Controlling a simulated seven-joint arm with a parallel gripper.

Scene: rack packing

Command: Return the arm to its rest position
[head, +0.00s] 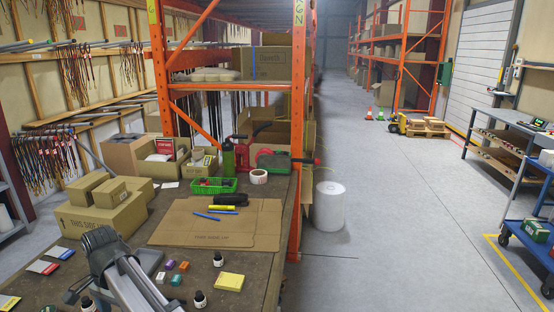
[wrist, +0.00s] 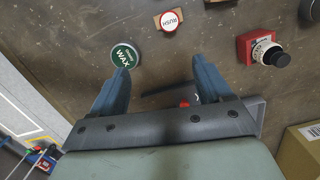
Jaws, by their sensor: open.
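My gripper (wrist: 162,65) shows in the wrist view with its two blue fingers spread apart. Nothing is held between the fingertips, and bare brown tabletop shows there. A dark strip and a small red item (wrist: 186,102) lie beyond the gap near the gripper's base, partly hidden. In the head view my arm rises from the bottom left over the workbench (head: 262,275). The gripper itself is mostly hidden by the arm there.
Around the gripper are a green wax tin (wrist: 125,56), a RUSH-labelled item (wrist: 170,20), a red block with a black-capped bottle (wrist: 262,50) and a carton (wrist: 300,148). Flat cardboard (head: 225,230) covers the bench middle. Cartons (head: 100,215) stand left; an orange rack (head: 300,130) rises behind.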

